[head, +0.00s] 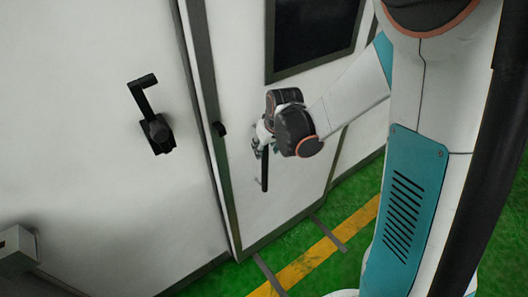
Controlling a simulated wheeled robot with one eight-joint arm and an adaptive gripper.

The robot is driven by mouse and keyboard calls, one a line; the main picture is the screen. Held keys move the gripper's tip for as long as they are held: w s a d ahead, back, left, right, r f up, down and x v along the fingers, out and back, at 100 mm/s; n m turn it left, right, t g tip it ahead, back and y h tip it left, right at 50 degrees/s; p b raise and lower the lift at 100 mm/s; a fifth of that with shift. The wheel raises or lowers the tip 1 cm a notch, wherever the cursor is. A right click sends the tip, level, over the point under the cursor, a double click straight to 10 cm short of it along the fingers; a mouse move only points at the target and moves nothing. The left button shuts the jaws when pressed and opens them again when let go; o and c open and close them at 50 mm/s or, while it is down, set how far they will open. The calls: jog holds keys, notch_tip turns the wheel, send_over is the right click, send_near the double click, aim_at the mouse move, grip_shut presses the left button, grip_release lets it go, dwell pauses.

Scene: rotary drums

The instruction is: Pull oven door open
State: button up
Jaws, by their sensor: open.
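The oven door (295,190) is a white panel with a dark frame and a dark window (311,32) in its upper part. It looks closed. A black upright bar handle (264,175) shows on the door, its lower part visible below my gripper. My gripper (262,150) is open and at the upper part of this handle. My wrist hides part of the fingers, and I cannot tell whether they touch the handle or stand around it.
A black lever (151,112) sticks out from the white wall panel on the left. A grey box (16,248) is at the lower left. The green floor (327,266) has a yellow stripe (305,262) in front of the door and looks clear there.

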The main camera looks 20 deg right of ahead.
jog(key=shift+b+x, duration=0.3)
jog(key=shift+x, duration=1.25)
